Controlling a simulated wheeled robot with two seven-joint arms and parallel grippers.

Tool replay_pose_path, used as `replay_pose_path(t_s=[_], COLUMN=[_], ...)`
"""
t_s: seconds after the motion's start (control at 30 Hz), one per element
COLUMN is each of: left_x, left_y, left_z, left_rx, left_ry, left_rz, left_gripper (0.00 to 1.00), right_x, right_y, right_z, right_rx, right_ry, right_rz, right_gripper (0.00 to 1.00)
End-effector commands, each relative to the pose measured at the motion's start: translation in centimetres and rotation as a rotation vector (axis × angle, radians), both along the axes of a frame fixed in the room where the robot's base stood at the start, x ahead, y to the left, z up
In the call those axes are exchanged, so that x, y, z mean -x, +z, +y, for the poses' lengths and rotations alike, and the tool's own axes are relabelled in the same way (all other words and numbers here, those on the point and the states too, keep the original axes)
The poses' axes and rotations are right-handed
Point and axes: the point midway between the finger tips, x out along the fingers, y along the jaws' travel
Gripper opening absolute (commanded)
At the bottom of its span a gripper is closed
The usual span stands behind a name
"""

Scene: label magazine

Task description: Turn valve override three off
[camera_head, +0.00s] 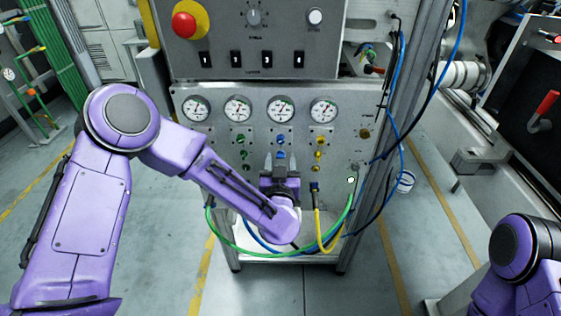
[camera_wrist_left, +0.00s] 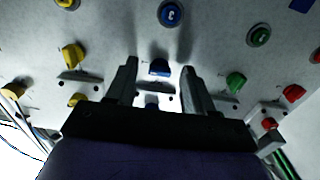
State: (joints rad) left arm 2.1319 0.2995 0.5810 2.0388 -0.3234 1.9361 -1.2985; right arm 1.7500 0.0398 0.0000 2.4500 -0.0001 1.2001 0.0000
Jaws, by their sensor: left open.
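The grey valve panel (camera_head: 335,165) shows colored knobs in columns under a row of gauges. In the left wrist view, a round blue marker numbered 3 (camera_wrist_left: 170,12) sits at the top, with a blue knob (camera_wrist_left: 160,67) below it. My left gripper (camera_head: 280,158) is open in front of the blue column. In the left wrist view its two fingers appear on either side of the blue knob; contact cannot be told. Another blue part (camera_wrist_left: 152,100) is partly hidden behind the gripper. My right arm shows at the lower right, its gripper out of view.
A yellow knob (camera_wrist_left: 73,56) and a green knob (camera_wrist_left: 236,82) flank the blue one. A red emergency button (camera_head: 185,22) is on the upper box. Green (camera_head: 348,208) and yellow hoses (camera_head: 317,215) hang below the panel. Blue cables run down the right frame post.

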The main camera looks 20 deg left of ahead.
Motion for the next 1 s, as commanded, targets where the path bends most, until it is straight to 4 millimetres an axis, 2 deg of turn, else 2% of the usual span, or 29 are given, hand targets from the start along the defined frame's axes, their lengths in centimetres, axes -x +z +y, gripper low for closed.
replay_pose_path(t_s=[0.1, 0.13, 0.2, 0.27, 0.3, 0.67, 1.0], left_x=[0.02, 0.02, 0.03, 0.03, 0.04, 0.02, -0.01], left_y=[-0.01, 0.00, 0.00, 0.00, 0.00, 0.02, -0.01], left_z=[-0.02, -0.02, -0.02, -0.02, -0.02, -0.03, -0.04], left_rx=[0.000, 0.000, 0.000, 0.000, 0.001, 0.043, 0.267], left_ry=[0.000, 0.000, 0.000, 0.000, 0.000, 0.000, -0.001], left_rz=[0.000, 0.000, 0.000, 0.000, 0.000, -0.013, -0.079], left_gripper=[0.52, 0.49, 0.26, 0.07, 0.00, 0.00, 0.00], right_x=[0.01, 0.01, 0.01, 0.01, 0.01, 0.01, 0.00], right_y=[-0.01, -0.01, -0.01, -0.01, -0.01, -0.10, -0.50], right_z=[0.00, 0.00, 0.00, 0.00, 0.00, -0.01, 0.00], right_rx=[0.000, 0.000, 0.000, 0.000, 0.000, 0.000, 0.000], right_ry=[0.000, 0.000, 0.000, 0.000, 0.000, 0.000, 0.000], right_rz=[0.000, 0.000, 0.000, 0.000, 0.000, 0.000, 0.000], right_gripper=[0.34, 0.34, 0.34, 0.34, 0.34, 0.34, 0.34])
